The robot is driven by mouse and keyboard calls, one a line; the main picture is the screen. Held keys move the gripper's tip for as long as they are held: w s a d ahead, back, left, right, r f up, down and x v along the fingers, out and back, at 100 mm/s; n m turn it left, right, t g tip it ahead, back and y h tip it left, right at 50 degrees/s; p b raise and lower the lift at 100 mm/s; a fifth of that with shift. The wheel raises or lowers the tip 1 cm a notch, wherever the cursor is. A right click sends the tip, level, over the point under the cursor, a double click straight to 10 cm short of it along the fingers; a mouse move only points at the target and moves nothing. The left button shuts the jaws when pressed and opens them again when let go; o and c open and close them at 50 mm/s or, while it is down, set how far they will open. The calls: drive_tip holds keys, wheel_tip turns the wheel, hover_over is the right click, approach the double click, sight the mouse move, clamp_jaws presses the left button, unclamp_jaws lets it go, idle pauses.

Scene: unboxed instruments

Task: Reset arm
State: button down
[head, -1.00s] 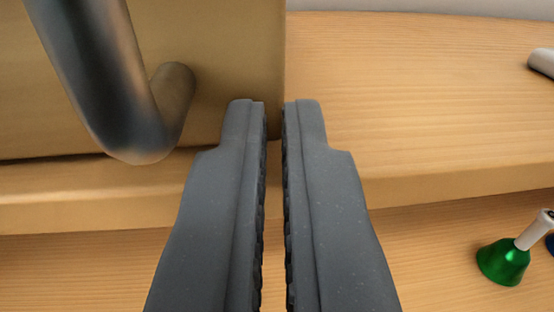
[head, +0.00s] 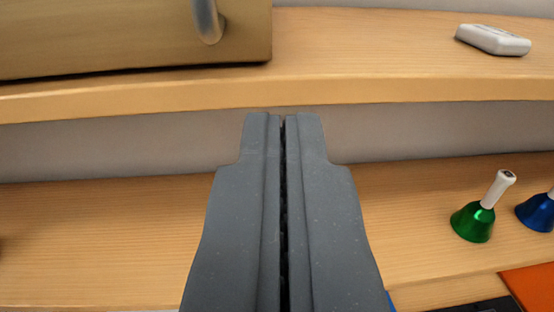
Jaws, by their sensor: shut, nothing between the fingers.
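My gripper (head: 283,118) is in the middle of the head view, pointing forward. Its two dark grey fingers are together with only a thin dark line between them, shut and empty. The fingertips appear in front of the grey gap between the upper wooden shelf (head: 380,85) and the lower wooden shelf (head: 90,245). They touch nothing that I can see.
A tan box (head: 120,40) with a metal handle (head: 208,20) stands on the upper shelf at left. A white device (head: 492,40) lies at upper right. A green handbell (head: 473,222) and a blue handbell (head: 537,212) stand on the lower shelf. An orange thing (head: 530,286) shows at bottom right.

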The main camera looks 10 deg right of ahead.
drive_tip(key=shift+s+a+b, duration=0.15)
drive_tip(key=shift+s+b, duration=0.2)
drive_tip(key=shift+s, duration=0.75)
drive_tip(key=shift+s+a+b, duration=0.1)
drive_tip(key=shift+s+b, duration=0.25)
drive_tip(key=shift+s, duration=0.7)
drive_tip(key=w+a+f+n+g+y+b, duration=0.1)
drive_tip(key=a+f+y, duration=0.1)
drive_tip(key=a, duration=1)
drive_tip(key=w+a+f+y+b, duration=0.1)
drive_tip(key=a+f+b, duration=0.1)
drive_tip(key=a, duration=1)
drive_tip(key=s+a+f+b, duration=0.1)
drive_tip(key=s+a+f, duration=0.3)
drive_tip(key=a, duration=0.3)
drive_tip(key=s+a+f+g+b, duration=0.1)
drive_tip(key=s+a+f, duration=0.4)
drive_tip(key=a+f, duration=0.2)
drive_tip(key=shift+s+a+n, duration=0.15)
drive_tip(key=shift+a+n, duration=0.2)
drive_tip(key=shift+n, duration=0.05)
